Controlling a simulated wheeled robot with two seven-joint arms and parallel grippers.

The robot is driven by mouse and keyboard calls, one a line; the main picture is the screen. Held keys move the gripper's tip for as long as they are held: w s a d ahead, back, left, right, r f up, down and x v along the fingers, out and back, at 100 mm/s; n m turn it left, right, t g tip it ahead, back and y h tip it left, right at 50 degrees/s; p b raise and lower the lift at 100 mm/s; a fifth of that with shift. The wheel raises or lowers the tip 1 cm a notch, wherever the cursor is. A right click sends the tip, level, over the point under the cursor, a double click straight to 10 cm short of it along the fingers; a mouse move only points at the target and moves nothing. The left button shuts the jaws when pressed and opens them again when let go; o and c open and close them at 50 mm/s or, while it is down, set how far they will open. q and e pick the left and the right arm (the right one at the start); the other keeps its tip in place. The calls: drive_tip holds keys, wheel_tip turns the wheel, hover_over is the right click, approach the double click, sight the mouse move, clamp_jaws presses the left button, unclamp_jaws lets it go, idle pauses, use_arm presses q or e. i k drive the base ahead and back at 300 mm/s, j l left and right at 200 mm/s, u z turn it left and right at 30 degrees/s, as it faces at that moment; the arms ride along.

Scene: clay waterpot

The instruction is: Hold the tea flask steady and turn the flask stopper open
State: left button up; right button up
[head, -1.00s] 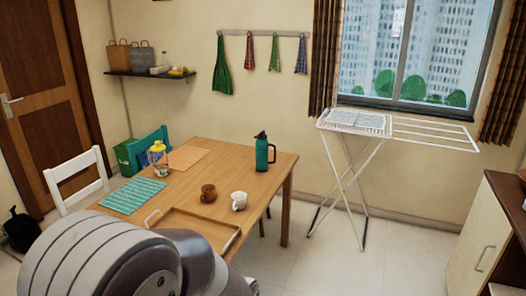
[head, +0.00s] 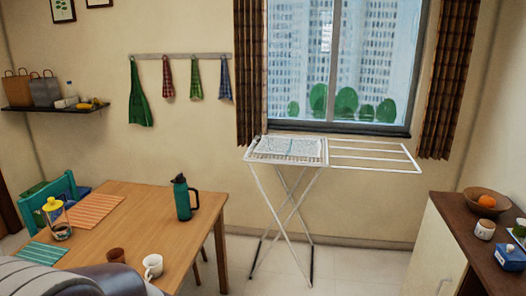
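The tea flask (head: 182,200) stands upright on the wooden table near its far right corner. It has a teal body with a dark top and a handle on its right side. The flask stopper (head: 179,179) is the dark piece at its top; whether it is open or shut is too small to tell. Neither of my grippers shows in the head view. A grey part of my own arm fills the lower left corner, well apart from the flask.
The wooden table (head: 135,214) also bears a white mug (head: 152,266), a brown cup (head: 116,256), a yellow-topped jar (head: 57,218) and placemats. A white drying rack (head: 285,159) stands right of it.

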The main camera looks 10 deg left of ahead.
sight(179, 179)
drive_tip(key=i, duration=0.9)
drive_tip(key=i+u, duration=0.1)
drive_tip(key=i, duration=0.85)
drive_tip(key=i+u, duration=0.3)
drive_tip(key=u, duration=0.15)
drive_tip(key=i+l+u, duration=0.1)
drive_tip(key=i+u, duration=0.2)
drive_tip(key=u, duration=0.15)
drive_tip(key=i+l+u, duration=0.2)
drive_tip(key=u, duration=0.25)
drive_tip(key=i+l+u, duration=0.3)
drive_tip(key=u, duration=0.15)
drive_tip(key=i+l+u, duration=0.2)
drive_tip(key=u, duration=0.15)
drive_tip(key=i+l+u, duration=0.25)
drive_tip(key=u, duration=0.15)
drive_tip(key=i+l+u, duration=0.2)
drive_tip(key=u, duration=0.15)
drive_tip(key=l, duration=0.05)
